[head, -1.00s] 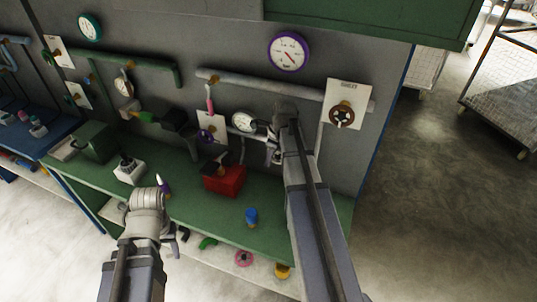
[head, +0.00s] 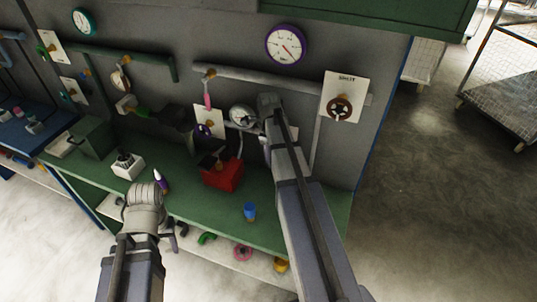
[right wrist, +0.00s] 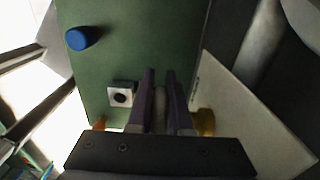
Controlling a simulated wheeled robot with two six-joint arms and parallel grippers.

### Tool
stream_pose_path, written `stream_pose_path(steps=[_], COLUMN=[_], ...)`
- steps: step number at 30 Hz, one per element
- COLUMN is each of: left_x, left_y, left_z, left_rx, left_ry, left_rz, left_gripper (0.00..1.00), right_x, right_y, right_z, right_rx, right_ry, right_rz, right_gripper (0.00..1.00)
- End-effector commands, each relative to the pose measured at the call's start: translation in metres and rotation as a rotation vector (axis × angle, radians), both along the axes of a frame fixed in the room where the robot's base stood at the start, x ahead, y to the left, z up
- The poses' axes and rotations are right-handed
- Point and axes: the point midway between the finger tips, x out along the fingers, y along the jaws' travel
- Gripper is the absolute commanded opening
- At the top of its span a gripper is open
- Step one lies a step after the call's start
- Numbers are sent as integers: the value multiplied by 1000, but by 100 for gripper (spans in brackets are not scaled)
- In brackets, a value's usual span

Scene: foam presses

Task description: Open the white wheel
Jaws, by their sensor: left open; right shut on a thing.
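I cannot make out a white wheel clearly in the head view; my right forearm covers the wall just right of the white gauge (head: 242,117). In the right wrist view my right gripper (right wrist: 160,78) is shut on a pale grey-white thing (right wrist: 160,112) that lies between its dark fingers. Only a sliver of it shows, so I cannot tell its full shape. My left gripper (head: 145,195) is empty, in front of the green bench's front edge, away from the wall; its jaws hardly show.
A red box (head: 222,174), a blue cup (head: 249,211) and a white box (head: 128,166) stand on the green bench (head: 200,210). A pipe runs above.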

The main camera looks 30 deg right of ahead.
Motion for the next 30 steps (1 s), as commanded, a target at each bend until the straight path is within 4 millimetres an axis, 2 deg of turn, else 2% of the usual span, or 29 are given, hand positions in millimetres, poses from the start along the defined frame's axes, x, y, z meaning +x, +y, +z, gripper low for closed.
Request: stream_pose_path(steps=[1,8,20,26,30], left_x=[0,0,0,0,0], left_y=[0,0,0,0,0], left_z=[0,0,5,22,40], left_rx=[0,0,0,-1,-1], left_ry=[0,0,0,0,0], left_rz=[0,0,1,4,7], left_gripper=[50,50,50,50,50], right_x=[-1,-1,0,0,0], right_y=[1,1,0,0,0], right_z=[0,0,5,22,40], right_rx=[3,2,1,1,1], right_ry=[1,1,0,0,0], right_rz=[1,1,0,0,0], right_gripper=[21,47,48,48,48])
